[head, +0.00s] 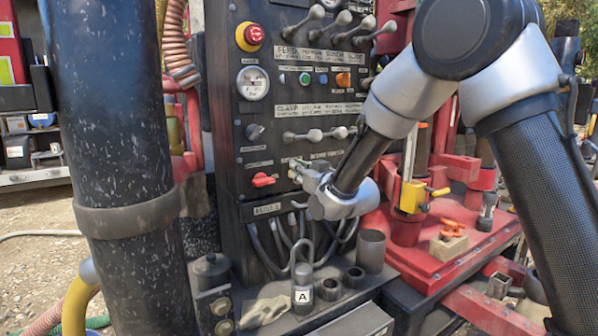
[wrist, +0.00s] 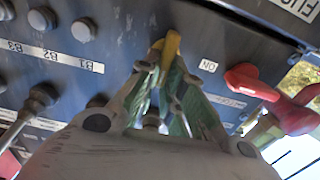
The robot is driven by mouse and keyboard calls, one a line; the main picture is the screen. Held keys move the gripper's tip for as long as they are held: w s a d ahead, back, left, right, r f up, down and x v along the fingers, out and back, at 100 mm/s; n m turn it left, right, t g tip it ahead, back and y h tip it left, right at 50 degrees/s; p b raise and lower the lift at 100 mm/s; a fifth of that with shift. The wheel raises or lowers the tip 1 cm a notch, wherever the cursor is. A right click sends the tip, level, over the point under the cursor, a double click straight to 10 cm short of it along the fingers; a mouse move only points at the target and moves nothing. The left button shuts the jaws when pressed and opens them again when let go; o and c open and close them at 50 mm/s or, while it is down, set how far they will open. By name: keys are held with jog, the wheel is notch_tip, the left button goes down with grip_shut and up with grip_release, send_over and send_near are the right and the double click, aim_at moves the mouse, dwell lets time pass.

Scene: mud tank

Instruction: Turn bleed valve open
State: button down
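In the wrist view, a small yellow lever (wrist: 171,46) stands out from the dark panel between my fingertips. It looks like the bleed valve's handle, though no label naming it is readable. My gripper (wrist: 164,68) has its green-padded fingers close together on either side of the lever, seemingly touching it. In the head view, my gripper (head: 298,170) is at the lower part of the control panel (head: 228,130); the lever is hidden there.
A red handle (head: 264,179) sits left of my gripper in the head view; it also shows at the right in the wrist view (wrist: 268,92). Hoses (head: 285,240) and metal cups (head: 371,250) are below. A thick black column (head: 110,130) stands at the left.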

dwell(0.3)
jog(key=shift+w+d+f+m, duration=0.2)
jog(key=shift+d+f+m, duration=0.1)
jog(key=shift+m, duration=2.45)
jog(key=shift+w+d+f+m, duration=0.15)
jog(key=shift+d+f+m, duration=0.15)
jog(key=shift+m, duration=2.5)
jog(key=shift+w+d+f+m, duration=0.2)
jog(key=shift+d+f+m, duration=0.1)
jog(key=shift+m, duration=2.45)
jog(key=c, duration=1.6)
grip_release()
jog(key=shift+o, duration=0.3)
